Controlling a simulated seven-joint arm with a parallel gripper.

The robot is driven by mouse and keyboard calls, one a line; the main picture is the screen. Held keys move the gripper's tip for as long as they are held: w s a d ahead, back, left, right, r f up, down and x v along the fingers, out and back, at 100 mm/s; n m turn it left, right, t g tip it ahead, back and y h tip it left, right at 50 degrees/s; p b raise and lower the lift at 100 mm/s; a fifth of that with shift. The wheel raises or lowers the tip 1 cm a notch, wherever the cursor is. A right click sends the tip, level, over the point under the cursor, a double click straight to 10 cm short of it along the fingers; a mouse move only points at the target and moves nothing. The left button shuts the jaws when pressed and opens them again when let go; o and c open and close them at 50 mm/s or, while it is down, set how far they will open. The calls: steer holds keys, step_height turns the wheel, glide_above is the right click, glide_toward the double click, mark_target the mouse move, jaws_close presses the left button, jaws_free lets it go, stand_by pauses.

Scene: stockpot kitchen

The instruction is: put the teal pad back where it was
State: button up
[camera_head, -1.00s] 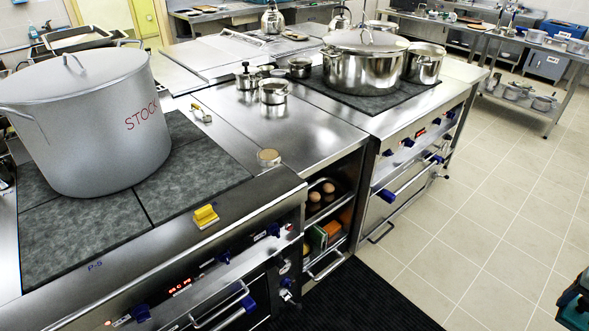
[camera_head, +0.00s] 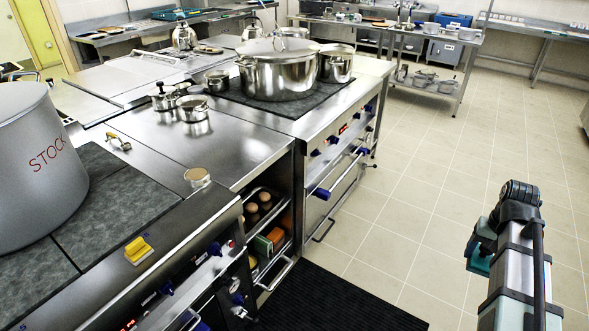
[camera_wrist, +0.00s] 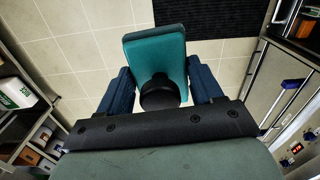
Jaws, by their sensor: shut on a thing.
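The teal pad (camera_wrist: 158,50) is a flat slab with a lighter teal face and a darker end. In the wrist view it sits between the two blue fingers of my gripper (camera_wrist: 160,78), which is shut on it. A round black knob-like part (camera_wrist: 158,93) shows against its near side. The pad is held above the tiled floor, with nothing beneath it close by. In the head view my arm is at the lower right, over the floor; a dark teal piece shows beside it, but I cannot tell whether that is the pad. The pad's former place cannot be made out.
The grey stockpot (camera_head: 32,165), yellow block (camera_head: 138,250) and small round tin (camera_head: 198,177) are on the left cooker. A steel pot (camera_head: 280,72) stands on the far hob. An open shelf cabinet (camera_head: 265,225) is between. A black mat (camera_head: 340,295) lies on otherwise clear floor.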

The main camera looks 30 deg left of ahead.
steer(key=s+a+r+n, duration=0.1)
steer(key=s+a+n, duration=0.15)
steer(key=a, duration=1.45)
steer(key=s+a+r+n, duration=0.2)
steer(key=a+n, duration=0.2)
steer(key=a, duration=1.4)
step_height(320, 180, up, 8)
steer(key=n, duration=0.8)
glide_above(237, 171)
steer(key=shift+s+f+n, duration=0.1)
steer(key=shift+f+n, duration=0.55)
steer(key=shift+f, duration=1.8)
steer(key=shift+s+f+n, duration=0.1)
steer(key=shift+f+n, duration=0.5)
steer(key=shift+f, duration=1.8)
steer(key=shift+f, duration=0.1)
steer(key=o, duration=1)
